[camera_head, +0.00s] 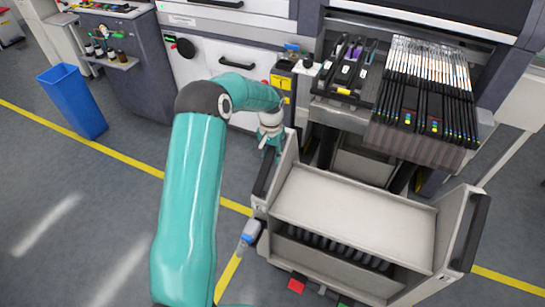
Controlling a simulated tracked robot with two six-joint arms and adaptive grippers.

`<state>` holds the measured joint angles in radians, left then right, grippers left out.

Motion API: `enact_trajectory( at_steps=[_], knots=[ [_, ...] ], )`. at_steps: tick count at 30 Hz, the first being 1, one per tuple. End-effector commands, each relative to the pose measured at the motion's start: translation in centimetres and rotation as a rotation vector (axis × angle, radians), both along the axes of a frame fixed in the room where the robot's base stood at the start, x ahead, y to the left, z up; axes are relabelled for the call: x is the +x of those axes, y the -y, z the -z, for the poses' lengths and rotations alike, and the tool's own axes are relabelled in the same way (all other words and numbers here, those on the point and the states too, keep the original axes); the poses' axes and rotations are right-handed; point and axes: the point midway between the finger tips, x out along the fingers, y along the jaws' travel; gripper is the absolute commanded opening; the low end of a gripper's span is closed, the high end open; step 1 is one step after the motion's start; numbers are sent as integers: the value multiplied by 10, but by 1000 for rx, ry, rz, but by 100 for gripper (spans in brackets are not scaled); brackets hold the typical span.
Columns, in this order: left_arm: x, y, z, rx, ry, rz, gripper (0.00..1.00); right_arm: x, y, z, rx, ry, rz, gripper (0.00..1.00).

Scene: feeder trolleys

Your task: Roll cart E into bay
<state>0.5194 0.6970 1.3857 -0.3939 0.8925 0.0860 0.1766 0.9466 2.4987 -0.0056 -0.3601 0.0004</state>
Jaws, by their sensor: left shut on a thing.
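The cart (355,215), a pale grey trolley with a flat top and raised side walls, stands in front of the machine. I cannot read a letter on it. A black handle (265,178) is on its left wall and another (473,232) on its right wall. My left gripper (271,148) is at the far upper end of the left wall, shut on the cart there; the arm partly hides the fingers. The bay (362,158) is the opening under the machine, behind the cart and largely hidden by it. My right gripper is not in view.
Above the bay sits a bank of feeders (425,95) with coloured marks. A blue bin (73,100) stands at the left. Yellow floor lines (125,157) cross the grey floor. A red piece (297,285) shows low by the cart. The left floor is clear.

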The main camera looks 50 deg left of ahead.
Motion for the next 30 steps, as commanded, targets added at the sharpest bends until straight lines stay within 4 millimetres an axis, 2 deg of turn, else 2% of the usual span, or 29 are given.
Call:
enact_trajectory(
  at_steps=[1, 12, 13, 17, 18, 30],
  knots=[
    [-8, 7, 4, -23, -28, -4, 0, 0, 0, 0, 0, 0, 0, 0],
    [-12, 3, 5, -24, -30, -14, 0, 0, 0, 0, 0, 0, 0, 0],
    [-12, 3, 5, -23, -30, -14, 34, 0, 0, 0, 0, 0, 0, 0],
    [-11, 2, 5, -21, -28, -13, 55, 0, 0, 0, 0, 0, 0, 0],
    [-11, 2, 5, -20, -27, -13, 58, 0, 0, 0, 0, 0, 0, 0],
    [-9, -1, -3, -14, -20, -13, 58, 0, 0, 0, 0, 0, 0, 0]
  ],
)
